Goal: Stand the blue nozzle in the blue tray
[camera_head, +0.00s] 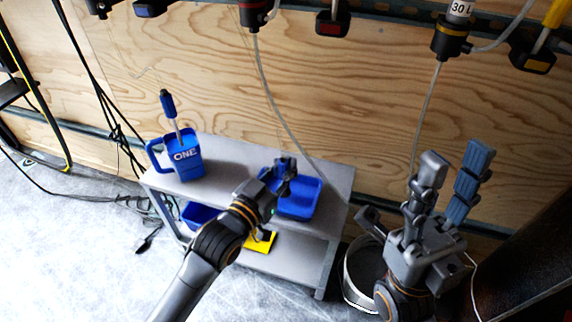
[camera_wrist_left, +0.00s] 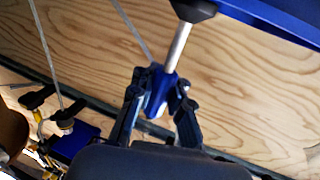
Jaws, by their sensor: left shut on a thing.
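The blue tray (camera_head: 312,204) sits on the right part of the shelf top. My left gripper (camera_head: 286,168) is over its back left part. In the left wrist view, where the scene looks upside down, my left gripper (camera_wrist_left: 160,88) is shut on the blue nozzle (camera_wrist_left: 159,92) by its blue part. A silver rod runs from there to a dark end piece at the top edge, beside the tray's blue wall (camera_wrist_left: 275,18). Whether that end touches the tray floor cannot be told. My right gripper (camera_head: 448,185) is open and empty, right of the shelf.
A blue jug (camera_head: 187,163) marked ONE stands on the shelf's (camera_head: 233,160) left part, with a blue-handled rod (camera_head: 168,104) in it. Below are a blue container (camera_head: 198,215) and a yellow item (camera_head: 262,242). A round bin (camera_head: 362,272) stands right. Hoses hang along the wooden wall.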

